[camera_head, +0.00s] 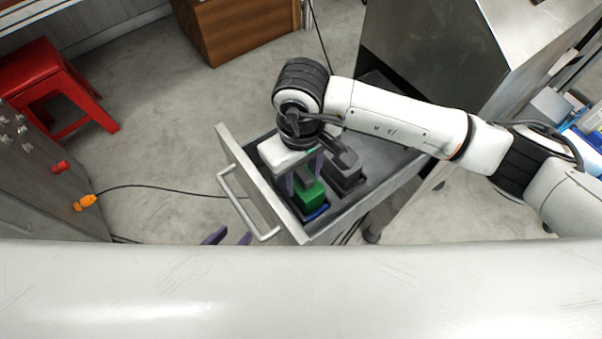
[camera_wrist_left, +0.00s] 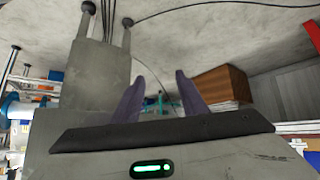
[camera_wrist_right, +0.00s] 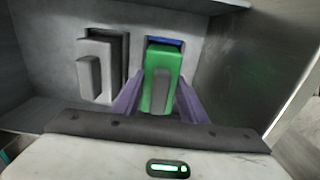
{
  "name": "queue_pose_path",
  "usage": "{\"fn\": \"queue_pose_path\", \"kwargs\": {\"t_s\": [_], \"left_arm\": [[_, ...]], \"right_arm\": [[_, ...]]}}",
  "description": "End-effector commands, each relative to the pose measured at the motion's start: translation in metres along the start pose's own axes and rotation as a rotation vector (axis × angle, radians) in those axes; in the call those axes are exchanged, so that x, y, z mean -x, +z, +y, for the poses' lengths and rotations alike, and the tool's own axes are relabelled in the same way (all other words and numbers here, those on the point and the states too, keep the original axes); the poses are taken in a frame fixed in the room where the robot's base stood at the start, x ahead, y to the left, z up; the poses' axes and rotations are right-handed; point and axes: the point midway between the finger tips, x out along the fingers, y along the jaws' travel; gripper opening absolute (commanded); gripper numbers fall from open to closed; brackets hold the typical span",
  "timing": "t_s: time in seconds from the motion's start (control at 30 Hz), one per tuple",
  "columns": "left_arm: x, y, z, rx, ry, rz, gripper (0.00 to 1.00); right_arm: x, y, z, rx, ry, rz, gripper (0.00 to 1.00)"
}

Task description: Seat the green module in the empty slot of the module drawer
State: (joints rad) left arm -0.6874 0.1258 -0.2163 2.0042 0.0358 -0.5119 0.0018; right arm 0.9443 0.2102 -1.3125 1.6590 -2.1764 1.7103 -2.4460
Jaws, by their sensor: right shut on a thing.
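The green module (camera_head: 309,196) is upright inside the open module drawer (camera_head: 232,152), at its near end. My right gripper (camera_head: 303,178) is above it, shut on its grip. In the right wrist view the green module (camera_wrist_right: 158,72) is between the purple fingers (camera_wrist_right: 158,100). A blue patch (camera_wrist_right: 165,42) shows right beside the module, also at its lower edge in the head view (camera_head: 318,213). I cannot tell how deep the module sits. My left gripper (camera_head: 227,237) is open and empty, outside the drawer; most of it is hidden behind the white surface in front.
A dark grey module (camera_head: 344,171) stands in the drawer beside the green one. The drawer's handle (camera_head: 247,205) faces left. A metal cabinet (camera_head: 430,50) is behind. A red stool (camera_head: 50,85) and an orange-ended cable (camera_head: 150,187) are on the floor at left.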

Motion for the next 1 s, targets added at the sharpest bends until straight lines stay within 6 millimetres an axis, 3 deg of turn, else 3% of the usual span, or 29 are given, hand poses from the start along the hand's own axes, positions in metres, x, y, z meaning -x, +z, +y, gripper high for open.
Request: {"fn": "queue_pose_path", "kwargs": {"t_s": [0.77,0.8,0.83,1.0], "left_arm": [[-0.01,0.009,-0.001,-0.001,0.0,0.001,0.39],[-0.009,0.009,-0.001,-0.001,0.0,0.001,0.39],[-0.009,0.009,-0.001,-0.001,0.0,0.001,0.39],[-0.009,0.009,-0.001,-0.001,0.0,0.001,0.39]], "right_arm": [[-0.012,0.0,0.0,0.0,-0.001,0.002,0.02],[-0.011,0.0,0.0,0.001,-0.001,0.002,0.42],[-0.011,0.0,0.0,0.0,-0.001,0.001,0.47],[-0.011,0.0,0.0,0.0,-0.001,0.001,0.47]]}}
